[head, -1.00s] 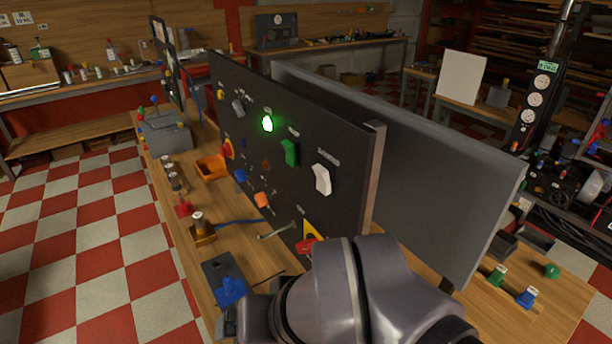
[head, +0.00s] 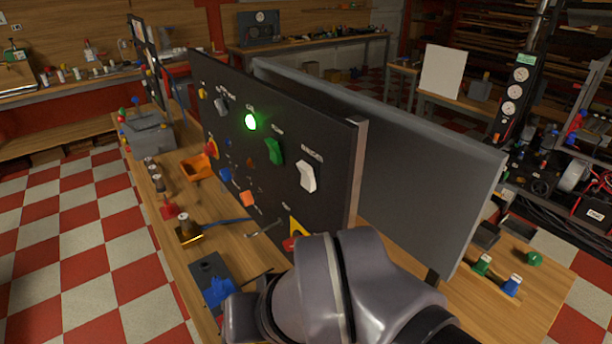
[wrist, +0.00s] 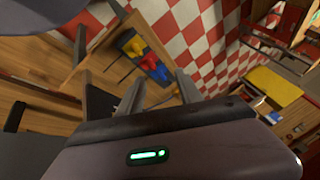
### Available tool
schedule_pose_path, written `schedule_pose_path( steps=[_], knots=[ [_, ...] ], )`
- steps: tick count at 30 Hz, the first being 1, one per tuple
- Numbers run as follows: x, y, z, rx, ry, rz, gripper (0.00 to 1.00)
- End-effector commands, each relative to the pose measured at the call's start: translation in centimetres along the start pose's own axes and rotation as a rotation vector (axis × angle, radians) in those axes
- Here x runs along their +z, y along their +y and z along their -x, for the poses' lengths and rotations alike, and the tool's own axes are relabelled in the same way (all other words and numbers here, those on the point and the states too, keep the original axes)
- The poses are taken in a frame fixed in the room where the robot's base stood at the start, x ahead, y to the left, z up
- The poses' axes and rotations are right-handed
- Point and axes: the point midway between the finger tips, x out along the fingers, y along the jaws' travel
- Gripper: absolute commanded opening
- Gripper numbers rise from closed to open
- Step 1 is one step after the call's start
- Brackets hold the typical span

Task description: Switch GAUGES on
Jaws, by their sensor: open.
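The black control panel (head: 330,210) stands upright on the wooden bench. A white rocker switch (head: 307,176) is at its right end, under a small label that seems to read GAUGES. I cannot tell surely which way the rocker is set. A green rocker (head: 274,151) is to its left, and a green lamp (head: 251,122) beyond that is lit. My gripper (wrist: 160,80) shows in the wrist view, its two fingers apart with nothing between them. In the head view my arm hides it, low in front of the panel. The white switch is not recognisable in the wrist view.
A grey board (head: 420,170) stands behind the panel. On the bench in front are an orange tray (head: 196,168), a blue-topped box (head: 215,290) and a brass-coloured fitting (head: 188,230). Red and white checkered floor (head: 80,240) is open at the left.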

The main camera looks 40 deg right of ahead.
Motion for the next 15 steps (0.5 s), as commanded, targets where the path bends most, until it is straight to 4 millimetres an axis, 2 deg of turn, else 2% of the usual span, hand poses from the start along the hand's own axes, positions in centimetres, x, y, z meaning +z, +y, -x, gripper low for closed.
schedule_pose_path(
  steps=[1, 6, 15],
  knots=[
    [0.0, 0.0, 0.0, 0.0, 0.0, 0.0, 0.3],
    [0.0, 0.0, 0.0, 0.0, 0.0, 0.0, 0.0],
    [0.0, 0.0, 0.0, 0.0, 0.0, 0.0, 0.0]
  ],
)
